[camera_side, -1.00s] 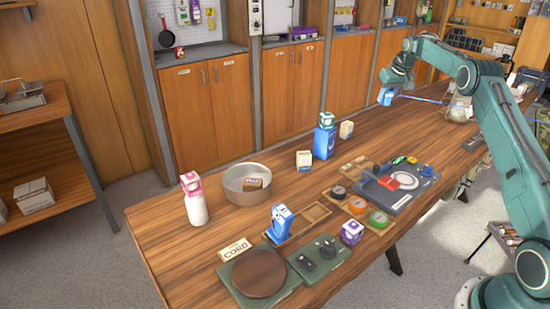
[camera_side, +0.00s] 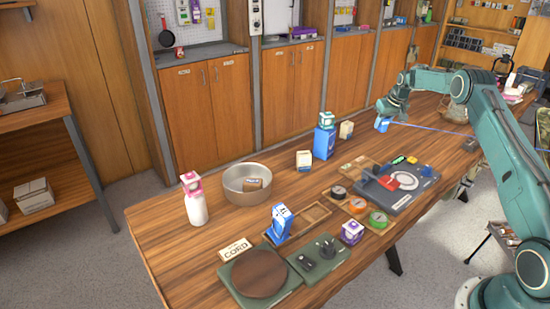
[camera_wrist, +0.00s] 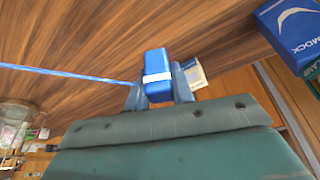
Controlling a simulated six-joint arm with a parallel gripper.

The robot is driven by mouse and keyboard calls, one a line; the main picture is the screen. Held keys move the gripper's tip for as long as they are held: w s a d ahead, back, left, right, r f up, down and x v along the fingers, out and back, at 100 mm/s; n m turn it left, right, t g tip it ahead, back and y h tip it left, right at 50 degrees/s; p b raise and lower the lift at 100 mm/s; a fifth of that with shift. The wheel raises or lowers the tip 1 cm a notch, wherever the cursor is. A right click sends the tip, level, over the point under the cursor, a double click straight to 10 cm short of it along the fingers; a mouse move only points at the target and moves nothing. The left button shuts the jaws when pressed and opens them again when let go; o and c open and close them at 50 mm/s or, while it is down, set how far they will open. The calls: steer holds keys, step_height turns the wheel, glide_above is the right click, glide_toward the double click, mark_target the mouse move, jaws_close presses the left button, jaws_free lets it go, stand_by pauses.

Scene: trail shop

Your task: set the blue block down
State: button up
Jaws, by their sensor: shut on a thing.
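The blue block (camera_side: 382,124) is in my gripper (camera_side: 385,115), low over the far part of the wooden table. In the wrist view the blue block (camera_wrist: 156,62) sits between the two fingers of my gripper (camera_wrist: 158,90), with a white band across it. My gripper is shut on it. A thin blue line (camera_wrist: 65,73) runs from beside the block to the left in the wrist view. Whether the block's underside touches the table cannot be told.
A cream box (camera_side: 346,130) stands close to the left of the block, and a tall blue carton (camera_side: 324,143) farther left. The dark tray (camera_side: 400,197) lies nearer the camera.

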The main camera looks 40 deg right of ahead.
steer(key=shift+f, duration=4.65)
steer(key=shift+f, duration=0.15)
steer(key=o, duration=1)
steer(key=shift+s+r, duration=0.15)
steer(key=shift+r, duration=0.5)
steer(key=shift+v, duration=5.5)
steer(key=shift+s, duration=0.15)
